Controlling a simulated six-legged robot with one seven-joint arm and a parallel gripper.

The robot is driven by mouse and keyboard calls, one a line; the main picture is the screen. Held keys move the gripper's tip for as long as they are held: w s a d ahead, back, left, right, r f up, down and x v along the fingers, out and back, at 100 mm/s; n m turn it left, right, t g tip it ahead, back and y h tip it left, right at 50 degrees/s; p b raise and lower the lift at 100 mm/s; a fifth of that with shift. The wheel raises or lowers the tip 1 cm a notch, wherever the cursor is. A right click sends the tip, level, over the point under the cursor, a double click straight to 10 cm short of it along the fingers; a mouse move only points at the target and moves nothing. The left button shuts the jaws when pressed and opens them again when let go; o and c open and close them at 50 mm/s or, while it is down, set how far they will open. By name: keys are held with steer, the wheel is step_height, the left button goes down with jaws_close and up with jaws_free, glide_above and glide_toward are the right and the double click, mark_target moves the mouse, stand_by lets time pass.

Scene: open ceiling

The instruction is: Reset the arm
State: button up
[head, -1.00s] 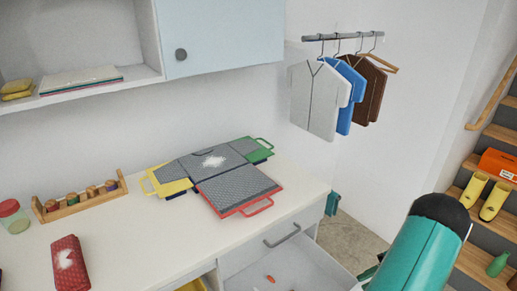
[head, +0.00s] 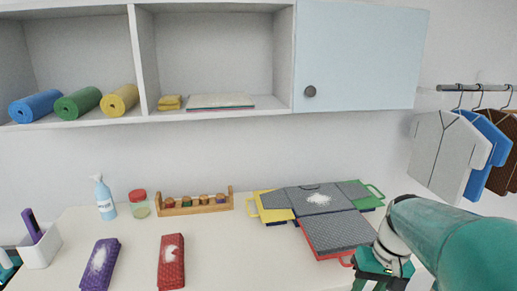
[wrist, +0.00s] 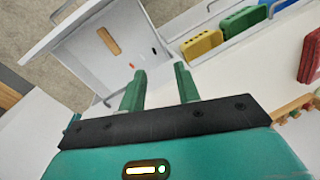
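My gripper shows in the wrist view (wrist: 160,88) with its two green fingers apart and nothing between them. An open white drawer (wrist: 85,55) lies beyond the fingertips, with a wooden piece (wrist: 108,41) and small items inside. In the head view my teal arm reaches in from the right edge, bent down near the counter's right side.
Shirts (head: 450,150) hang from a rail at right.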

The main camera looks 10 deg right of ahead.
steer(key=s+a+r+n+t+h, duration=0.1)
steer(key=s+a+r+t, duration=0.1)
steer(key=a, duration=0.5)
steer(key=s+a+r+n+t+h, duration=0.1)
steer(key=s+a+r+t, duration=0.2)
steer(key=a, duration=0.4)
steer(key=shift+s+a+r+n, duration=0.2)
steer(key=shift+s+r+n, duration=0.1)
steer(key=shift+s+n, duration=0.15)
